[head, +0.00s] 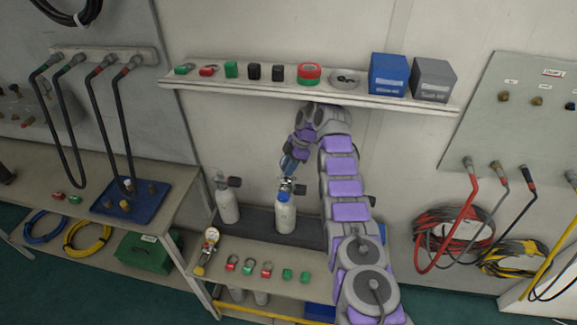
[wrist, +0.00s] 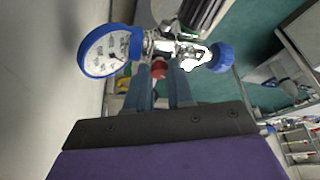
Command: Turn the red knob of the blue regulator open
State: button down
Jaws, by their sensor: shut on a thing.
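The blue regulator shows in the wrist view as a chrome body (wrist: 172,46) with a blue-rimmed gauge (wrist: 105,51) on the left and a blue handwheel (wrist: 222,58) on the right. The red knob (wrist: 158,69) is under the chrome body, between my gripper's (wrist: 159,78) fingertips, which are shut on it. In the head view my gripper (head: 286,170) reaches down to the regulator on top of a white cylinder (head: 285,216). The red knob is hidden in the head view, and its turn angle cannot be told.
A second white cylinder (head: 228,206) with a black valve knob stands to the left on the bench (head: 225,258). A loose gauge (head: 210,238) and several red and green rings lie in front. A shelf (head: 300,93) with small parts and boxes is above my arm.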

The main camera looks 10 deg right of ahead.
dwell(0.5)
jog(key=c, duration=1)
grip_release()
jog(key=shift+f+b, duration=0.1)
jog(key=shift+b, duration=0.4)
jog(key=shift+s+m+b, duration=0.1)
jog(key=shift+m+b, duration=0.2)
jog(key=shift+b, duration=0.3)
jog(key=shift+a+b, duration=0.1)
jog(key=shift+b, duration=0.3)
